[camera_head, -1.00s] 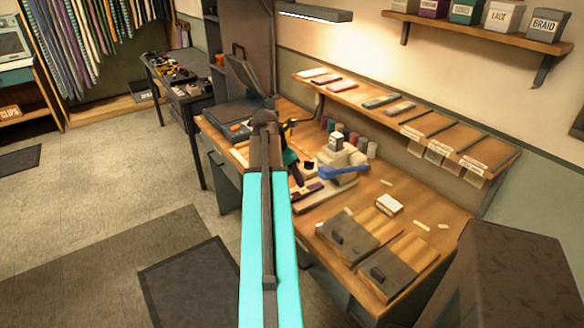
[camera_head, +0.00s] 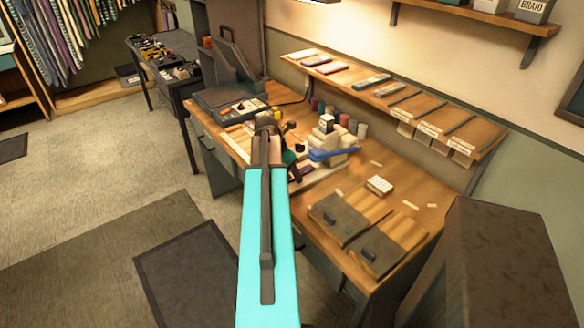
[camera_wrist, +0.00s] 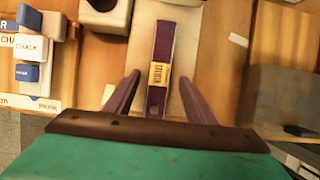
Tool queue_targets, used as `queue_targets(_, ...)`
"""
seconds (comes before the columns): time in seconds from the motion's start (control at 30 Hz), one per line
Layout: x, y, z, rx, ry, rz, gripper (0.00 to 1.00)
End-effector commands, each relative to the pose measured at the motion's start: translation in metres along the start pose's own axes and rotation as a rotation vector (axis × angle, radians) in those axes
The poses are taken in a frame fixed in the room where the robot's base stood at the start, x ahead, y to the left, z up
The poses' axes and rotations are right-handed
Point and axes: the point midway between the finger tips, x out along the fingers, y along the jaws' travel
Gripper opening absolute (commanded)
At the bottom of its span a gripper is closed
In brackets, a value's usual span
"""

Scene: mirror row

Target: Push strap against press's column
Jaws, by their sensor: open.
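The strap (camera_wrist: 160,45), a narrow dark purple bar with a tan label, lies lengthwise on a pale plate in the wrist view. My gripper (camera_wrist: 160,77) is open, with one purple finger to each side of the strap's near part and visible gaps between. The press (camera_head: 335,148), a cream machine with a blue lever, stands on the bench in the head view. My arm hides much of the gripper there, and I cannot make out the strap for sure. Whether the strap touches the press's column cannot be told.
In the wrist view, white and blue chalk boxes (camera_wrist: 32,48) stand at left, and a cream block with a dark opening (camera_wrist: 104,14) at top left. In the head view, a white box (camera_head: 379,186) and grey boards (camera_head: 340,219) lie right of the press. A labelled shelf (camera_head: 400,100) runs behind.

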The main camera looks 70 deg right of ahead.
Motion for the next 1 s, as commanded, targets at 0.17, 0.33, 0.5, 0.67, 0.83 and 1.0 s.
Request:
queue_targets(0.17, 0.0007, 0.0000, 0.0000, 0.000, 0.000, 0.000, 0.50)
queue_targets(0.33, 0.0006, -0.0001, 0.0000, 0.000, 0.000, 0.000, 0.38)
queue_targets(0.5, 0.0005, -0.0001, 0.0000, 0.000, 0.000, 0.000, 0.10)
queue_targets(0.67, 0.0006, 0.0000, 0.0003, 0.000, 0.000, 0.000, 0.05)
queue_targets(0.83, 0.0014, 0.0015, 0.0029, -0.001, 0.000, 0.000, 0.05)
queue_targets(1.0, 0.0036, 0.0045, 0.0092, -0.002, 0.000, 0.001, 0.05)
